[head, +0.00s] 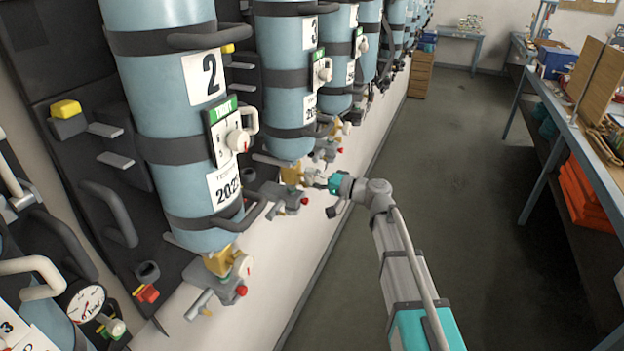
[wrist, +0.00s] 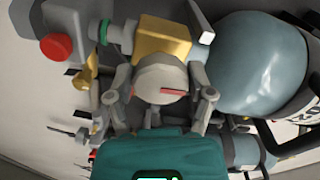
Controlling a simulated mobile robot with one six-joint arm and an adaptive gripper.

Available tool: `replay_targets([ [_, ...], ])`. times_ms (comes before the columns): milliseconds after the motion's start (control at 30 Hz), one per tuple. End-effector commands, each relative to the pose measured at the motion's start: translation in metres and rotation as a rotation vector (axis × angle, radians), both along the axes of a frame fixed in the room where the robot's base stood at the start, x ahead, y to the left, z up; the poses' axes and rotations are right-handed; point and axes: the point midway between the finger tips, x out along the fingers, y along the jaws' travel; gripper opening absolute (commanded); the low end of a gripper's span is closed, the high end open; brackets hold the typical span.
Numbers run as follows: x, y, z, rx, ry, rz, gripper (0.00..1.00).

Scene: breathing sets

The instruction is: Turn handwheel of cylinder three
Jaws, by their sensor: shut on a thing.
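Cylinder three (head: 285,80) is a blue upright cylinder with a "3" label, hung on the wall just beyond cylinder two (head: 165,90). Under it is a brass valve (head: 291,174), which also shows in the wrist view (wrist: 165,35). The valve's handwheel (wrist: 162,78) is a round pale grey knob with a red mark lying about level in the wrist view. My gripper (head: 316,181) reaches the handwheel from the right. In the wrist view its two fingers (wrist: 160,92) are shut on the handwheel, one on each side. In the head view the handwheel is small and partly hidden by the fingers.
A grey fitting with a red knob (head: 304,201) sits close below my gripper. Cylinder two's valve (head: 220,260) hangs nearer. More cylinders continue along the wall. A workbench (head: 565,115) stands at the right, with clear floor (head: 460,170) between.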

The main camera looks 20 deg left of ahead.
Motion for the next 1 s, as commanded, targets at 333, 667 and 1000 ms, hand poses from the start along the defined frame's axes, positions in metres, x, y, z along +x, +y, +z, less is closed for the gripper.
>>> replay_targets([
  [333,0.0005,0.0,-0.0022,-0.028,-0.331,-0.001,0.21],
  [667,0.0018,-0.0001,-0.0034,-0.053,-0.643,-0.002,0.21],
  [1000,0.0033,-0.0002,-0.0042,-0.078,-0.965,-0.004,0.21],
])
